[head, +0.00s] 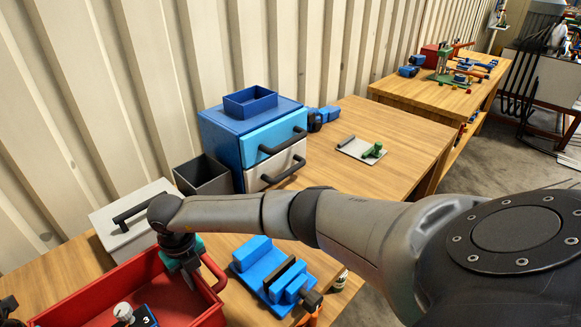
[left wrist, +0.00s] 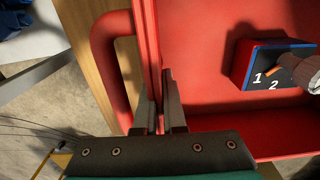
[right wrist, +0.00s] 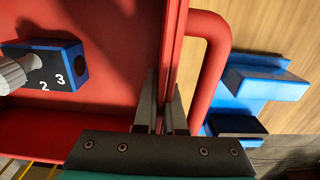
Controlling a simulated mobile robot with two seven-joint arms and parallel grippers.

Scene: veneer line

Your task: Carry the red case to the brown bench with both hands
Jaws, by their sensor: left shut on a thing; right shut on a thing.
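The red case (head: 112,284) is an open red tray with side handles, at the lower left of the head view. A blue box with a numbered dark face and a grey knob (head: 143,317) is inside it. My right gripper (head: 190,278) is shut on the case wall beside the right handle; the wall also shows between its fingers in the right wrist view (right wrist: 160,112). My left gripper (left wrist: 161,112) is shut on the opposite wall, beside the other handle (left wrist: 108,65). Two wood-topped benches show, a near one (head: 385,125) and a far one (head: 430,93); I cannot tell which is meant.
On the near bench are a blue drawer unit (head: 222,140), a dark open bin (head: 205,177), a white box with a black handle (head: 108,221), a blue clamp-like fixture (head: 270,272) close to the case, and a grey plate (head: 352,150). The far bench carries several tools.

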